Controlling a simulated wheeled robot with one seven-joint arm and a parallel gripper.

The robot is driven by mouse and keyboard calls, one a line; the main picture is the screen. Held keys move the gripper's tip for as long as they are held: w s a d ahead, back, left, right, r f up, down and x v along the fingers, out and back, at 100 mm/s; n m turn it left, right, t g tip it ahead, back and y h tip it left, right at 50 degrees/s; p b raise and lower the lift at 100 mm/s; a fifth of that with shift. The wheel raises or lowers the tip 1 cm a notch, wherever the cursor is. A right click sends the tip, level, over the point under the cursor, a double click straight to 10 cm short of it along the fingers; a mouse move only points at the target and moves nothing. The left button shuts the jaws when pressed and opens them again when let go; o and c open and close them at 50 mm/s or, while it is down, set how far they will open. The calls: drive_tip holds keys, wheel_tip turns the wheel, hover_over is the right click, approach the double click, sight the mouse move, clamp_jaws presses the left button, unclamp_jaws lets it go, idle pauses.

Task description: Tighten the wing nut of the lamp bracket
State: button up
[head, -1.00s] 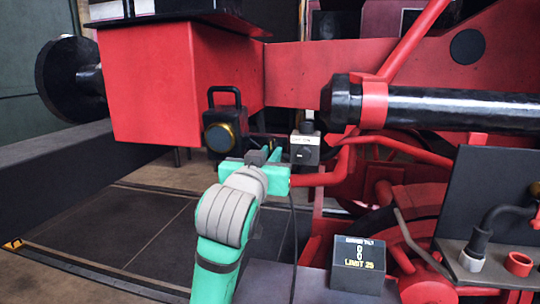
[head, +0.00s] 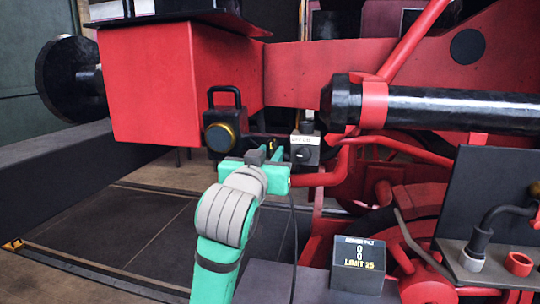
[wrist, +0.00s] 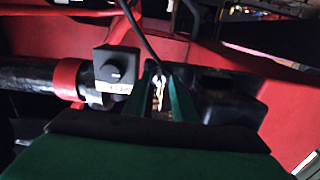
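The lamp (head: 224,128) is a black box with a loop handle and a brass-rimmed lens, in front of the red buffer beam. My gripper (head: 262,148) is just right of the lamp, at the height of its lower half. In the wrist view my gripper's two green fingers (wrist: 162,95) stand either side of a narrow gap. A small bright, brass-coloured piece shows between them, perhaps the wing nut; its shape is unclear. I cannot tell whether the fingers touch it. The bracket is mostly hidden behind my gripper.
A small grey box with a black knob (head: 305,150) is close to the right of my gripper; it also shows in the wrist view (wrist: 116,70). Red pipes and a black cylinder (head: 440,107) fill the right.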

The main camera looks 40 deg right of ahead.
drive_tip(key=v, duration=1.1)
drive_tip(key=shift+w+f, duration=0.1)
drive_tip(key=shift+c, duration=0.6)
